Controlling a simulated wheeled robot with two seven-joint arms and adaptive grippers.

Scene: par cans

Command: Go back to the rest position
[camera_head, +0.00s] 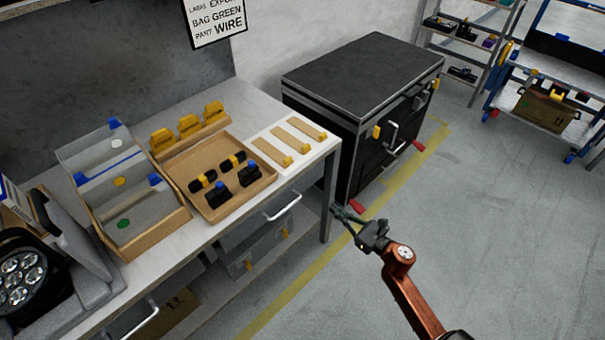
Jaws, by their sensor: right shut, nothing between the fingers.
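My right gripper (347,214) shows in the head view at the lower middle, at the end of an orange-brown arm that comes up from the bottom edge. It is shut and empty. It hangs over the floor just off the right end of the grey workbench (317,172), apart from it. My left gripper is not in the picture.
The bench bears a par can (22,280), a clear-walled tray (120,222), a cardboard tray (222,204) with several black parts, and a white board (298,140). A black cabinet (363,75) stands behind. A cart (547,75) is far right. Floor at right is clear.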

